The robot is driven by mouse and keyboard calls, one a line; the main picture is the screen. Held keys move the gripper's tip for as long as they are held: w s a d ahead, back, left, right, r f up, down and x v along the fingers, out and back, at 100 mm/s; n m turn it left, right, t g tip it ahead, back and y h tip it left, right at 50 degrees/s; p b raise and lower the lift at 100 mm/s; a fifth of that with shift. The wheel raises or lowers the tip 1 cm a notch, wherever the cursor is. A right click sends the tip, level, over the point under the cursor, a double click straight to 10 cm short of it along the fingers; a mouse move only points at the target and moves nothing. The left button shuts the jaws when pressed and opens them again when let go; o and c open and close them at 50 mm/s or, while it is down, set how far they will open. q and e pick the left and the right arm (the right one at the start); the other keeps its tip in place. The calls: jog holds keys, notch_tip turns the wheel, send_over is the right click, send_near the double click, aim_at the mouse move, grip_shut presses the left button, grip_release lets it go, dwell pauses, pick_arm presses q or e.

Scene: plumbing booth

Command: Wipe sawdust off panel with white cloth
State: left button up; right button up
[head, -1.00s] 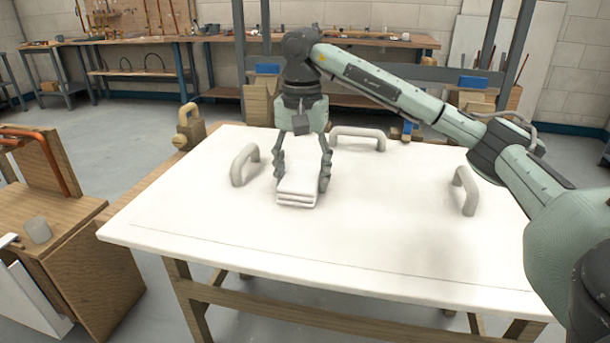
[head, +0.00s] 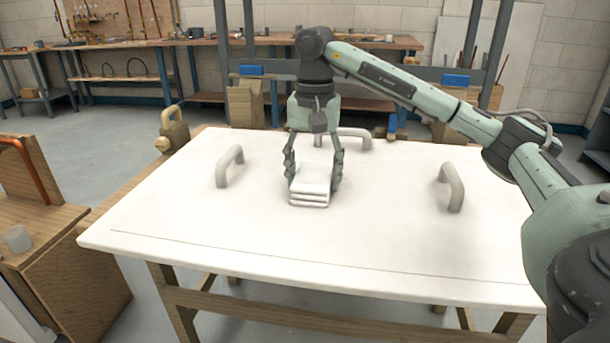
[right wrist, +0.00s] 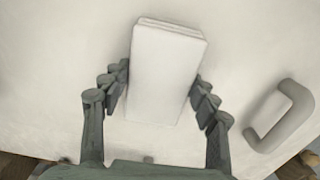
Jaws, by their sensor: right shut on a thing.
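The white panel (head: 250,240) lies flat on a wooden trestle, with a thin line along its front edge. A folded white cloth (head: 309,197) is at the middle of the panel; it also shows in the right wrist view (right wrist: 165,75). My right gripper (head: 313,178) points down with its fingers on both sides of the cloth, shut on it. In the right wrist view the gripper (right wrist: 162,98) flanks the near part of the cloth. The cloth is at the panel surface; I cannot tell exact contact. Sawdust is not clearly distinguishable. My left gripper is out of view.
Grey handles stand on the panel at left (head: 229,166), right (head: 452,188) and back (head: 354,139). A clamp-like yellowish object (head: 172,130) is at the far left corner. A wooden unit (head: 50,240) stands at left. The front of the panel is clear.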

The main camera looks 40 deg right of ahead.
aim_at(380, 197)
jog(key=shift+s+d+b, duration=0.75)
jog(key=shift+s+d, duration=1.15)
jog(key=shift+s, duration=0.3)
jog(key=shift+s+d+f+b, duration=0.15)
jog(key=shift+s+d+b, duration=0.35)
jog(key=shift+s, duration=0.1)
jog(key=shift+s+d+b, duration=0.85)
jog(key=shift+s+d, duration=0.3)
jog(key=shift+s, duration=0.2)
jog(key=shift+s+d+b, duration=0.4)
jog(key=shift+s+d, duration=0.25)
jog(key=shift+s, duration=0.1)
notch_tip(380, 197, up, 6)
jog(key=p, duration=0.5)
jog(key=shift+r, duration=0.2)
jog(key=shift+r+p, duration=0.1)
jog(key=shift+p, duration=0.25)
